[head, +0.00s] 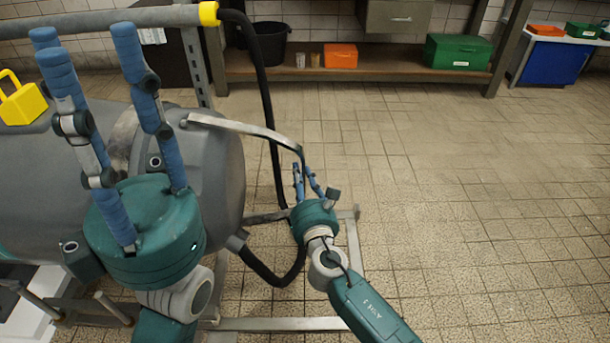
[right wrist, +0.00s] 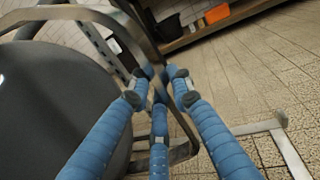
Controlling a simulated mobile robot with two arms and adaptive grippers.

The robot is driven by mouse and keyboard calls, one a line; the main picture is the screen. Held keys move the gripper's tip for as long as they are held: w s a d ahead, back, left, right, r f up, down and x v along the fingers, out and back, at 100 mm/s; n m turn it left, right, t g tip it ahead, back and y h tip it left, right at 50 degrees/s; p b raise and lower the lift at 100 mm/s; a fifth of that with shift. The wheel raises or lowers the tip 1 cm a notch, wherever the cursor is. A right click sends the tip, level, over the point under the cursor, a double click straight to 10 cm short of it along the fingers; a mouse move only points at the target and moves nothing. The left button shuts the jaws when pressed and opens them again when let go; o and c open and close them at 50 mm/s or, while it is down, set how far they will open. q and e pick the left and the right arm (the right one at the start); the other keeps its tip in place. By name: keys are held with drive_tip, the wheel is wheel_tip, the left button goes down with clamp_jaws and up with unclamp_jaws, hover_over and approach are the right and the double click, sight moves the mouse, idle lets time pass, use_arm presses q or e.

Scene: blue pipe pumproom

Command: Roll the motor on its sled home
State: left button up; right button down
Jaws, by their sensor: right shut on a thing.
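The motor (head: 222,165) is a large grey drum lying on its side at the left of the head view. It also fills the left of the right wrist view (right wrist: 45,95). Its sled (head: 285,324) is a pale metal frame whose bars show below and right of the motor. A curved metal handle bar (head: 245,128) arches out from the motor's side. My right gripper (head: 308,172) is shut on this bar, and its blue fingers meet around it in the right wrist view (right wrist: 163,80). My left gripper (head: 85,38) stands over the motor, fingers up, spread and empty.
A black hose (head: 262,85) hangs from a yellow-ended pipe (head: 208,14) and loops beside the motor. A workbench shelf (head: 390,70) with an orange box (head: 340,55) and a green case (head: 458,52) stands at the back. Tiled floor (head: 480,200) to the right is clear.

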drive_tip(key=shift+s+a, duration=0.25)
drive_tip(key=shift+a, duration=0.35)
drive_tip(key=c, duration=1.7)
unclamp_jaws()
drive_tip(key=shift+r, duration=0.1)
drive_tip(key=shift+o, duration=0.2)
drive_tip(key=shift+w+d, duration=0.1)
drive_tip(key=shift+d, duration=0.1)
drive_tip(key=v, duration=1.2)
